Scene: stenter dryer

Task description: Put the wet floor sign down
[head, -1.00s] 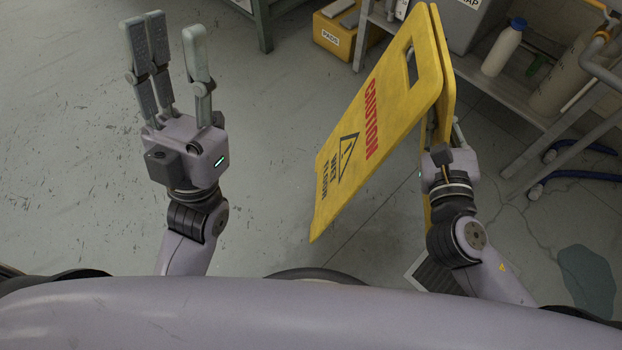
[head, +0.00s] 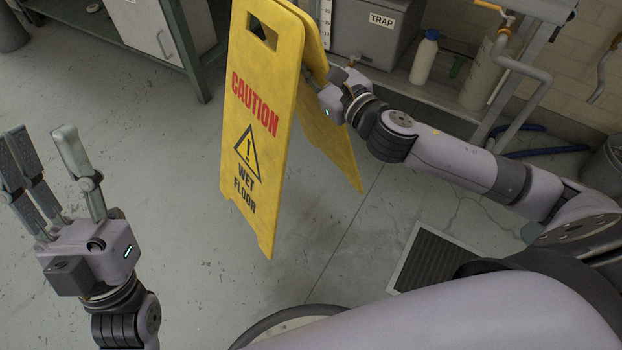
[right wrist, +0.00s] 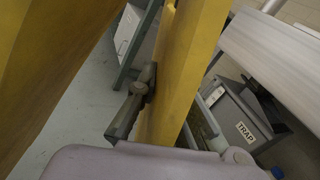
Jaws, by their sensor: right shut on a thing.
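The yellow wet floor sign (head: 262,135) is near the middle of the head view, roughly upright and tilted, with its CAUTION face toward me. Its rear panel (head: 335,150) spreads away to the right below the top. My right gripper (head: 318,82) is shut on the sign near its upper right side, with its fingertips partly hidden. In the right wrist view, a dark finger (right wrist: 134,102) presses against a yellow panel (right wrist: 180,75). I cannot tell whether the lower edges touch the floor. My left gripper (head: 55,180) is open and empty at the left.
A shelf at the back right holds a grey TRAP box (head: 375,35) and a white bottle (head: 424,60). A floor grate (head: 435,262) lies right of the sign. A green bench leg (head: 188,50) stands at the upper left. Floor left of the sign is clear.

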